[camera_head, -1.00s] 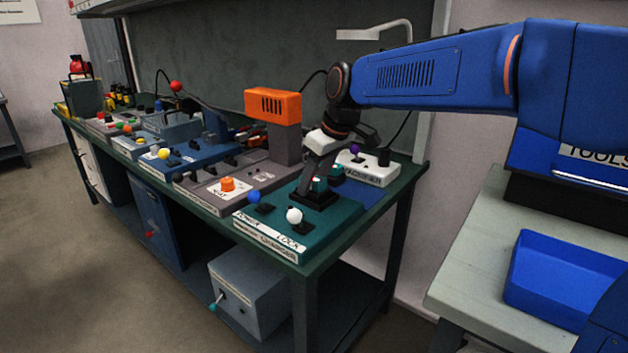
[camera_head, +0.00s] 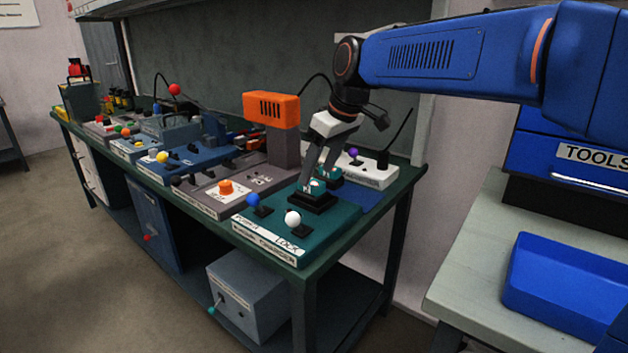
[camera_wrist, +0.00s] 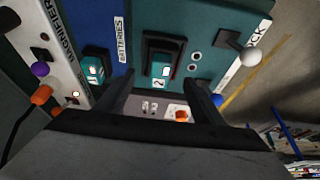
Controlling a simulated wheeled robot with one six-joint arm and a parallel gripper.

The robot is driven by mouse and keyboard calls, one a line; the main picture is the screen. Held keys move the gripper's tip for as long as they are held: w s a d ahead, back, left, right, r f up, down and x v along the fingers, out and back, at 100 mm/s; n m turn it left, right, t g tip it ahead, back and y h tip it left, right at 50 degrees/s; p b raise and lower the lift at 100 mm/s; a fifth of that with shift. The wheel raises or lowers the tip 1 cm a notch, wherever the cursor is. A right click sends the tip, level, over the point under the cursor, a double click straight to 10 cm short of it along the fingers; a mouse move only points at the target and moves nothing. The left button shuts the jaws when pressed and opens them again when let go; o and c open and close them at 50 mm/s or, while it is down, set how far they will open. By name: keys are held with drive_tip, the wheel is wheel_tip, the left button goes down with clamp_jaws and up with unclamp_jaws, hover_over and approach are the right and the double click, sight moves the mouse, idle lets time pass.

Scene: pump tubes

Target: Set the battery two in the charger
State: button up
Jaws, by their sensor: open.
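The teal battery two (camera_wrist: 159,72), marked 2, sits in the black socket (camera_wrist: 152,52) of the teal charger (camera_head: 334,228). In the head view the battery's top (camera_head: 316,184) shows between my fingers. My gripper (camera_head: 314,184) is open at the socket. In the wrist view its dark fingers (camera_wrist: 160,97) stand apart, one to each side of the battery; I cannot tell if either touches it. The charger has a white-knobbed lever (camera_head: 292,217) by the word LOCK and a blue-knobbed lever (camera_head: 253,200).
Another teal battery (camera_wrist: 94,70) stands in the blue batteries holder (camera_wrist: 117,70) beside the charger. A white panel with a purple knob (camera_head: 354,152) is behind. An orange-topped machine (camera_head: 271,108) stands left. A blue tray (camera_head: 560,285) lies on the right bench.

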drive_tip(key=v, duration=0.6)
drive_tip(key=shift+r, duration=0.4)
drive_tip(key=shift+s+d, duration=0.1)
drive_tip(key=shift+s, duration=0.05)
